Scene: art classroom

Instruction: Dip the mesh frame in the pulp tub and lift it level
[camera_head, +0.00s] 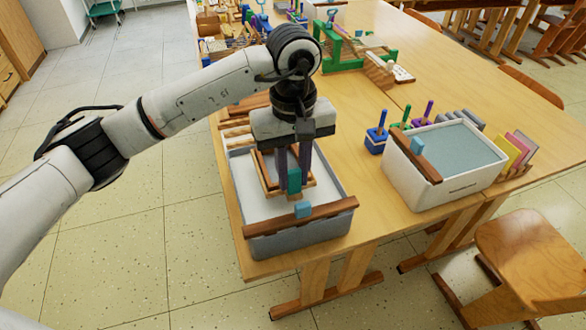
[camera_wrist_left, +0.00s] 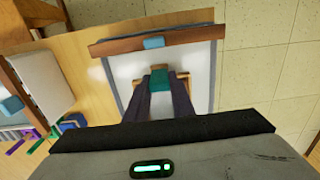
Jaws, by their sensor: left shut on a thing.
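The pulp tub (camera_head: 300,244) is a grey tub of whitish pulp at the table's left front corner, with a brown wooden bar across its near rim and a light blue block on it. My left gripper (camera_head: 293,178) points down over the tub, shut on the teal grip of the mesh frame (camera_head: 309,190). The wooden frame is inside the tub's outline, at or just above the pulp; I cannot tell if it touches. In the left wrist view the fingers (camera_wrist_left: 171,88) close on the teal grip, hiding most of the frame. My right gripper is not in view.
A white tub (camera_head: 440,188) of blue-grey liquid stands to the right, with coloured boards (camera_head: 518,150) beside it. Blue, green and purple handled tools (camera_head: 378,137) stand behind. A green press (camera_head: 340,52) is farther back. A wooden chair (camera_head: 530,250) is at the front right.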

